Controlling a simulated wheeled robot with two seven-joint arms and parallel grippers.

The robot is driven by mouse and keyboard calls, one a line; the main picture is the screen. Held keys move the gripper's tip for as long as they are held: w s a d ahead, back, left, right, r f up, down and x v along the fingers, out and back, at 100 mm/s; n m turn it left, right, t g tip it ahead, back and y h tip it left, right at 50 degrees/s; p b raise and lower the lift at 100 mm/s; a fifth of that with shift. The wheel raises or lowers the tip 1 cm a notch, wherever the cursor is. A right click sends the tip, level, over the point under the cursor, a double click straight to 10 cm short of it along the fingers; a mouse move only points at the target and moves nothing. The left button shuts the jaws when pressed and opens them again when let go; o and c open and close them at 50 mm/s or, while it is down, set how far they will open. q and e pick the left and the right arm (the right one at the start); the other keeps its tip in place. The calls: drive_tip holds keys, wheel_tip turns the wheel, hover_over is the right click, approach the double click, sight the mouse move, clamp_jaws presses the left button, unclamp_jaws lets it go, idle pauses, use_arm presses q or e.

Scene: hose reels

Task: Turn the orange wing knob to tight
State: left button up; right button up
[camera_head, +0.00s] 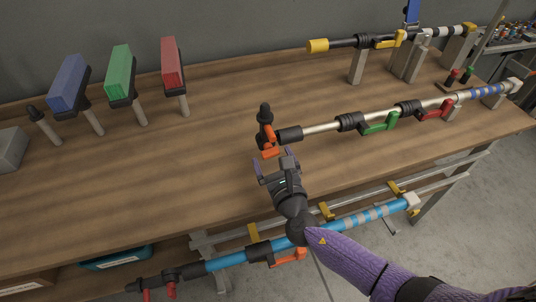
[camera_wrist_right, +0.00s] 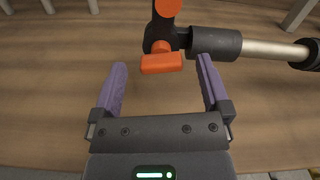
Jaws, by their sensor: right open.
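The orange wing knob (camera_head: 270,152) sits at the left end of a silver pole (camera_head: 322,127), below a black upright joint (camera_head: 265,114). In the right wrist view the orange knob (camera_wrist_right: 161,63) shows just beyond and between the purple fingertips. A second orange part (camera_wrist_right: 168,8) shows above it at the top edge. My right gripper (camera_head: 273,160) is open and empty, close in front of the knob. The left gripper is not in view.
The pole carries a green lever (camera_head: 380,124) and a red lever (camera_head: 436,110). A yellow-ended pole (camera_head: 318,46) lies behind. Blue (camera_head: 68,84), green (camera_head: 120,73) and red (camera_head: 172,63) blocks stand at the back left. A blue pole (camera_head: 225,260) hangs below the table front.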

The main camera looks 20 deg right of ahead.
drive_tip(key=shift+w, duration=0.75)
drive_tip(key=c, duration=1.3)
